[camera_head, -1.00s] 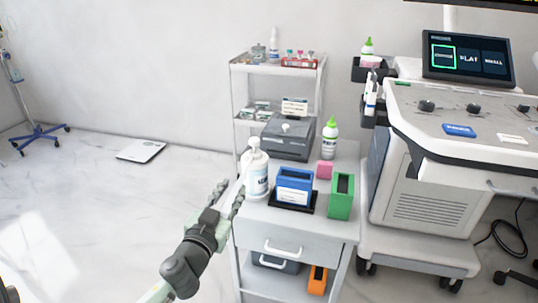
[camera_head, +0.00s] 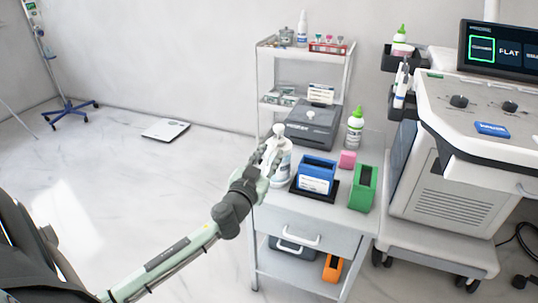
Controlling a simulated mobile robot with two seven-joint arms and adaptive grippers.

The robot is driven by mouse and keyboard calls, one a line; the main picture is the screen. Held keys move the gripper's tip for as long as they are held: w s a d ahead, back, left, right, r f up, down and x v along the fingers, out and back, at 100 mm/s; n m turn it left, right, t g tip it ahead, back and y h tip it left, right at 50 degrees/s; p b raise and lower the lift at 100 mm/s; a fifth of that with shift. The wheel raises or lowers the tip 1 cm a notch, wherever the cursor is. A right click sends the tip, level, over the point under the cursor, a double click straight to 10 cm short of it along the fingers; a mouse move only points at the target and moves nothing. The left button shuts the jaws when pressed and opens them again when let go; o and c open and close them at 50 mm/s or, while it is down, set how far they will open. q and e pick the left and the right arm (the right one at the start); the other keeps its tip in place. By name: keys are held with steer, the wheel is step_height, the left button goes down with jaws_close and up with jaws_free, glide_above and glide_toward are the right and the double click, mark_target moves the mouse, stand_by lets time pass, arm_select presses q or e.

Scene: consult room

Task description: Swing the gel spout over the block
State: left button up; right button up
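A white pump bottle (camera_head: 284,169) with a white pump head (camera_head: 279,131) stands at the left of the cart top. My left gripper (camera_head: 270,154) is at the bottle's upper left, its fingers overlapping the bottle and part of its neck. I cannot tell whether they touch it, how far apart the fingers are, or which way the spout points. A small pink block (camera_head: 347,159) lies to the right of the bottle, behind a blue box and a green box. My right gripper is not in view.
The blue box (camera_head: 316,175) and green box (camera_head: 362,188) stand close to the pump bottle. A green-capped bottle (camera_head: 354,131) and a grey device (camera_head: 312,127) stand behind. An ultrasound-like machine (camera_head: 455,165) is at the right. The floor at left is mostly clear.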

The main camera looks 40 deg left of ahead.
arm_select(q)
jaws_close()
stand_by(0.4)
steer(key=shift+d, duration=0.1)
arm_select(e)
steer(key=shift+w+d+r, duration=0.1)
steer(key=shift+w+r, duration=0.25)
arm_select(q)
steer(key=shift+y, duration=0.3)
